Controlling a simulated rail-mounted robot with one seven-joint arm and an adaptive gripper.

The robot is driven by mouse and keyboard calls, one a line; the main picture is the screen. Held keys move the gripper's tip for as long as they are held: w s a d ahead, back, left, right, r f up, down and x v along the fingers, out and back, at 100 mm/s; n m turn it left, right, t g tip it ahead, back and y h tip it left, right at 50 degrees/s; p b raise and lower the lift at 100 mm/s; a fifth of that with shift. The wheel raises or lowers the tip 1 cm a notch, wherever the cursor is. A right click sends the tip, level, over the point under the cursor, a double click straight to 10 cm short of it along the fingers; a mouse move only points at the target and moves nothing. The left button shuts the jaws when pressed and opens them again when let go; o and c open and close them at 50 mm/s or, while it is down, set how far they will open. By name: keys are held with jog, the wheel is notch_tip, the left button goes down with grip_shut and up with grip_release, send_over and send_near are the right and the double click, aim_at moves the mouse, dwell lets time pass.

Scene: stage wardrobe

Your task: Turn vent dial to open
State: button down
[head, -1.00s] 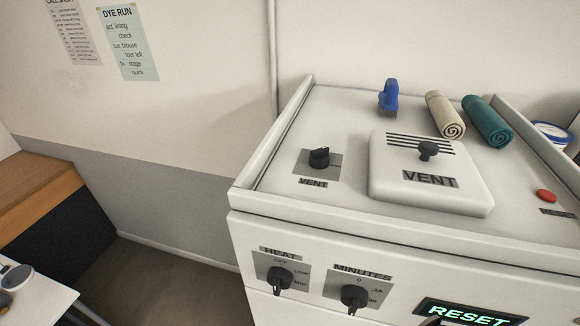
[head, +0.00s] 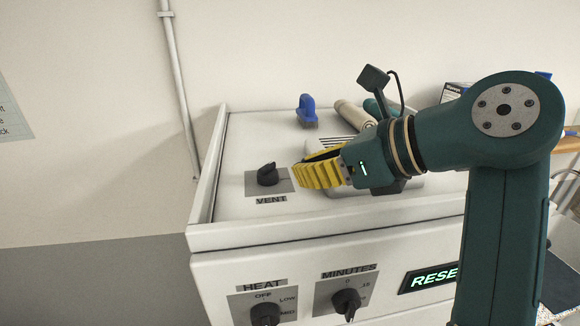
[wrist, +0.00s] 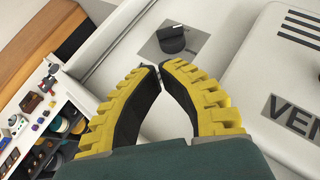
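The vent dial (head: 267,173) is a black knob on a grey plate on the machine's top, with a "VENT" label in front of it. It also shows in the wrist view (wrist: 171,40), with a small pale mark near its far edge. Any position wording on its plate is not readable. My gripper (head: 296,174) has yellow ribbed fingers and is just right of the dial, apart from it.
The raised "VENT" cover (wrist: 285,75) is right of the dial, partly hidden by my arm. A blue-handled brush (head: 306,110) and rolled cloths (head: 352,116) lie behind. HEAT (head: 265,313) and MINUTES (head: 346,302) dials are on the front. A raised rim (head: 207,170) edges the left side.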

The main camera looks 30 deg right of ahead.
aim_at(262, 180)
jog(key=p+x, duration=0.1)
jog(key=x, duration=0.6)
jog(key=shift+w+a+p, duration=0.2)
jog(key=shift+p, duration=0.1)
